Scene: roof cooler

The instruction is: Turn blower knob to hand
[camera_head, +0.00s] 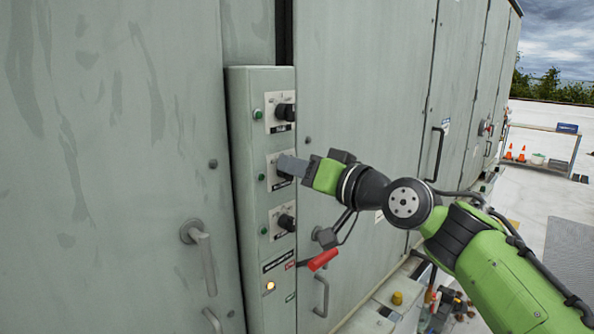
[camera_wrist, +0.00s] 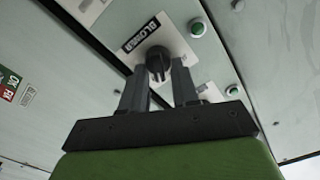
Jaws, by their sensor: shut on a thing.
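The blower knob (camera_wrist: 158,64) is a round black knob on a white plate labelled "BLOWER" (camera_wrist: 141,45) in the wrist view. My gripper (camera_wrist: 159,72) has one finger on each side of the knob and is shut on it. In the head view my gripper (camera_head: 290,166) is at the middle of the three knob plates on the narrow grey control box (camera_head: 240,225), and it hides most of that knob. Which marking the knob points to cannot be made out.
Another black knob sits above (camera_head: 285,112) and one below (camera_head: 286,222). Green lamps (camera_head: 257,113) line the box's left side. A red-handled lever (camera_head: 323,260) sticks out below my wrist. Door handles (camera_head: 203,260) project from the cabinet panels. Open roof lies to the right.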

